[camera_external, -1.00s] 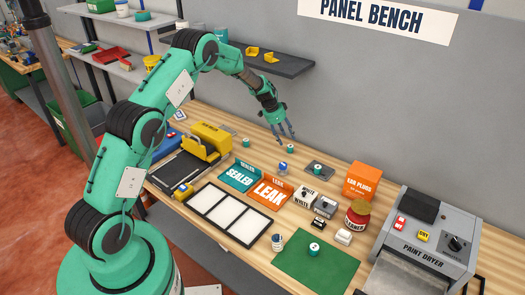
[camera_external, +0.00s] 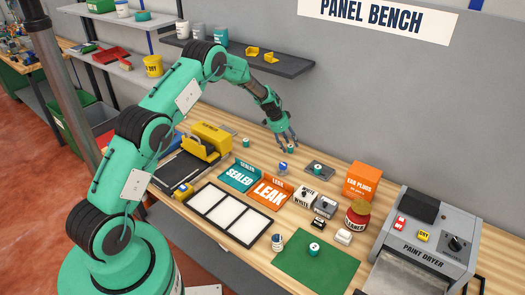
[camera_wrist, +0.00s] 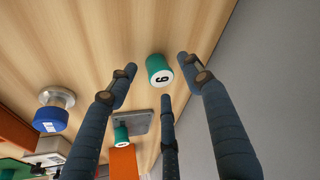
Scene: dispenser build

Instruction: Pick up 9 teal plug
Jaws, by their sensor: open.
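A teal plug (camera_wrist: 157,72) with a white top stands on the wooden bench in the wrist view. Its black digit reads as a 9 or a 6, depending on which way up it is. It also shows in the external view (camera_external: 291,149), close to the back wall. My gripper (camera_external: 285,140) is open above and around this plug, fingers pointing down. In the wrist view the fingers of my gripper (camera_wrist: 160,78) are spread around the plug with gaps visible. I cannot tell whether any finger touches it.
Another teal plug (camera_external: 317,168) sits on a grey plate (camera_external: 327,174) to the right. More teal plugs stand at the back left (camera_external: 245,142) and on the green mat (camera_external: 290,265). A blue-topped stamp-like piece (camera_wrist: 52,118) stands nearby. The grey wall (camera_wrist: 280,60) is close behind.

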